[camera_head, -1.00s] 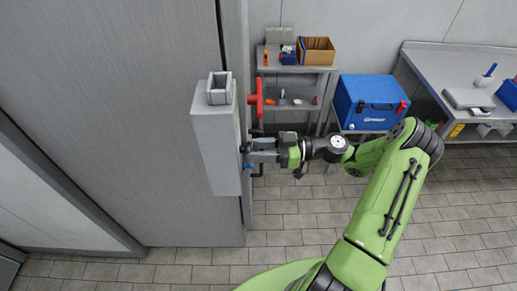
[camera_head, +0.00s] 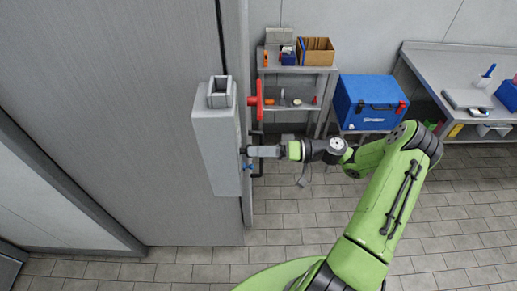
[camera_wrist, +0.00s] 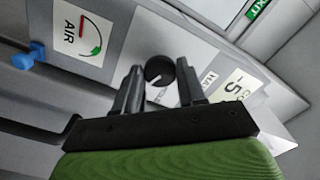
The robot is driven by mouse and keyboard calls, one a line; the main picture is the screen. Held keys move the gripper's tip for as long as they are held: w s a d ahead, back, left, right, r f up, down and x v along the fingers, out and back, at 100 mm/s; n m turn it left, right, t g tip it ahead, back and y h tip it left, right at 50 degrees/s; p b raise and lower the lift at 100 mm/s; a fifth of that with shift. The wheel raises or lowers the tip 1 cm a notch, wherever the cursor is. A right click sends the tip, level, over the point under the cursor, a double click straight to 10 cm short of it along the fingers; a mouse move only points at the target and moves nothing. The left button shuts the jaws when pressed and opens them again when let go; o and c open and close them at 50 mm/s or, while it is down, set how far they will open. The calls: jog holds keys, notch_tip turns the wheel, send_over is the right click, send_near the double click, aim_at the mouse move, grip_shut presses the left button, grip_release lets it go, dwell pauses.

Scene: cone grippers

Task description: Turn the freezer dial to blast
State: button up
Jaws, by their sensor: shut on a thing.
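The freezer dial is a round black knob (camera_wrist: 160,70) on the grey control box (camera_head: 217,150), beside the large grey door. In the wrist view it sits between my two dark fingertips, and my gripper (camera_wrist: 161,77) is shut on it. A short pale mark shows on the knob's face. Lettering beside the knob is partly hidden by my fingers, and I cannot read a blast mark. In the head view my gripper (camera_head: 262,151) reaches the box's right side from the right, seen edge-on, and hides the dial.
A shelf (camera_head: 297,70) and a blue cooler (camera_head: 370,103) stand behind.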

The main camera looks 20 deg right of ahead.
jog(key=shift+m, duration=0.6)
jog(key=o, duration=1.1)
jog(key=shift+c, duration=0.2)
jog(key=shift+d, duration=0.1)
jog(key=b+v, duration=0.1)
jog(key=v, duration=1.4)
jog(key=shift+d+b, duration=0.3)
jog(key=shift+s, duration=0.1)
